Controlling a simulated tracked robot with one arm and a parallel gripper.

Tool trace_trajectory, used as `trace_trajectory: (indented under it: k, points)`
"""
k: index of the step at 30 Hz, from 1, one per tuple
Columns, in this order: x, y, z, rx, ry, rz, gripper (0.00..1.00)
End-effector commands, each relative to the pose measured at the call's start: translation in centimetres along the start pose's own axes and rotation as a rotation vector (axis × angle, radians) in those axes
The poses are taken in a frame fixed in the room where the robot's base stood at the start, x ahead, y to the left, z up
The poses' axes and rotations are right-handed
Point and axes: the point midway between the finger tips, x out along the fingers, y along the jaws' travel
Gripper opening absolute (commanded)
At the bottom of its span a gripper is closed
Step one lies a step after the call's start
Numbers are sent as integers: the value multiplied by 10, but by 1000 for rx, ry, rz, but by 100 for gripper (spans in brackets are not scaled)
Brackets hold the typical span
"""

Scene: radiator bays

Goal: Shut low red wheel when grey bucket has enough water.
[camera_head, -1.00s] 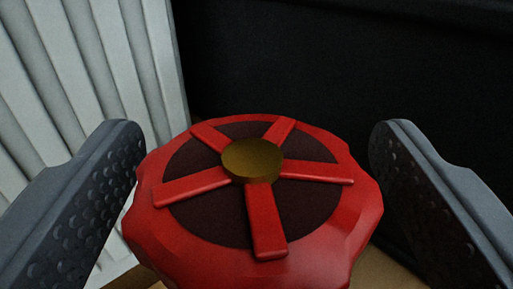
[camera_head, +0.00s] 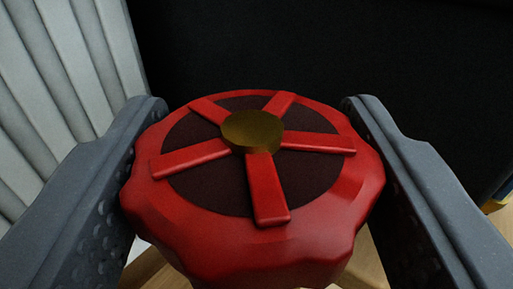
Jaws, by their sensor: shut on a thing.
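The red wheel (camera_head: 325,215) fills the middle of the view. It has a wavy rim, several red spokes over a dark face, and a brass-coloured hub. My gripper (camera_head: 252,165) has one grey finger on each side of the wheel, and both fingers press against its rim. The gripper is shut on the wheel. The grey bucket and its water are not in view.
A white ribbed radiator (camera_head: 60,90) stands at the left behind the wheel. A large dark panel (camera_head: 330,45) fills the back. A wooden surface shows below the wheel. A small yellow and blue thing (camera_head: 499,199) is at the right edge.

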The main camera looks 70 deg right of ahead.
Motion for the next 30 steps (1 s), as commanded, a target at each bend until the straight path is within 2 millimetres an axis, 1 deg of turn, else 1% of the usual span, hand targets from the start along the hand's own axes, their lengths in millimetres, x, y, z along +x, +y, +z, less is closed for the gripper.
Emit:
trace_trajectory:
  k: [1,3,13,26,27,28,29,30]
  points:
    - [0,-2,-6,1,2,18,31]
    - [0,-1,-7,2,4,49,31]
    - [-1,-1,-5,1,4,181,31]
    - [-1,0,-2,-2,6,206,31]
    - [-1,0,-2,-2,6,206,62]
    - [-1,0,-2,-2,5,206,70]
    - [-1,0,-2,-2,5,206,76]
    - [-1,0,-2,-2,5,206,76]
